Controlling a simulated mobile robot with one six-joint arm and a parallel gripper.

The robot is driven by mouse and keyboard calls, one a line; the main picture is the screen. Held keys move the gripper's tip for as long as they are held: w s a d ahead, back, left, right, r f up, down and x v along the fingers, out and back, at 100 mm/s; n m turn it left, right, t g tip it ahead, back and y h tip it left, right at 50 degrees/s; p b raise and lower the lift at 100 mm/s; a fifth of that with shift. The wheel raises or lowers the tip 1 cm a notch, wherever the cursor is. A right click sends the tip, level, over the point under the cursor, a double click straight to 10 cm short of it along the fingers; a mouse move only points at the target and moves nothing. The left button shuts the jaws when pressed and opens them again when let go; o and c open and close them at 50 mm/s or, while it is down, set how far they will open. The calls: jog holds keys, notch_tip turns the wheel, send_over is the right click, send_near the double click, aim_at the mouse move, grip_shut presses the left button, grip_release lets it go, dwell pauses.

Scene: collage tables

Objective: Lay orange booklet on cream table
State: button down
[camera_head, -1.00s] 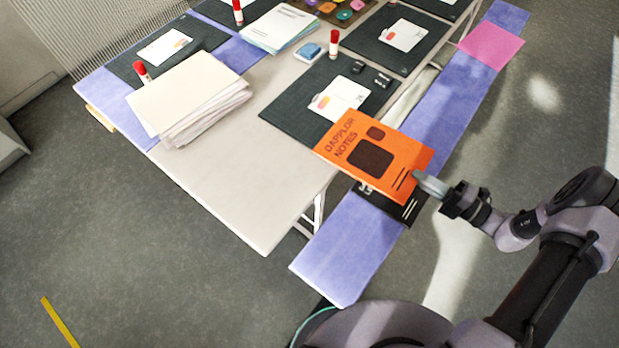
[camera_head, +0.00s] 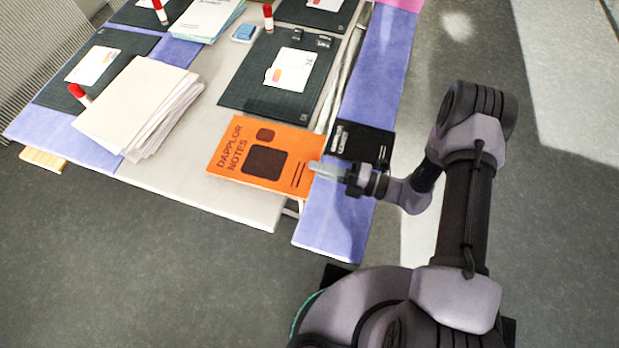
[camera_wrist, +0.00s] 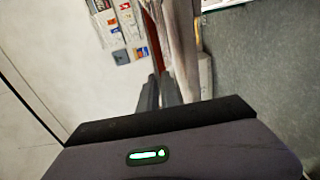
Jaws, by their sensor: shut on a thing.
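The orange booklet (camera_head: 225,165), printed "DAPPLOR NOTES", is over the near right corner of the cream table (camera_head: 205,190) in the head view. My gripper (camera_head: 318,168) is shut on its right edge. The booklet looks roughly level; I cannot tell whether it touches the tabletop. In the wrist view my gripper (camera_wrist: 160,92) shows its dark fingers close together, with a thin reddish edge of the booklet (camera_wrist: 152,30) beyond them.
A paper stack (camera_head: 135,105) lies left of the booklet. A dark mat (camera_head: 245,90) with a white card lies behind it. A blue bench (camera_head: 335,225) with a black booklet (camera_head: 365,145) runs along the right. Bare tabletop shows between stack and booklet.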

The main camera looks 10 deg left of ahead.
jog(key=shift+s+a+f, duration=0.1)
jog(key=shift+s+a, duration=0.5)
jog(key=shift+a, duration=0.25)
jog(key=shift+s+a+f+b, duration=0.1)
jog(key=shift+f+b, duration=1.2)
jog(key=shift+f, duration=0.6)
jog(key=c, duration=1.6)
grip_release()
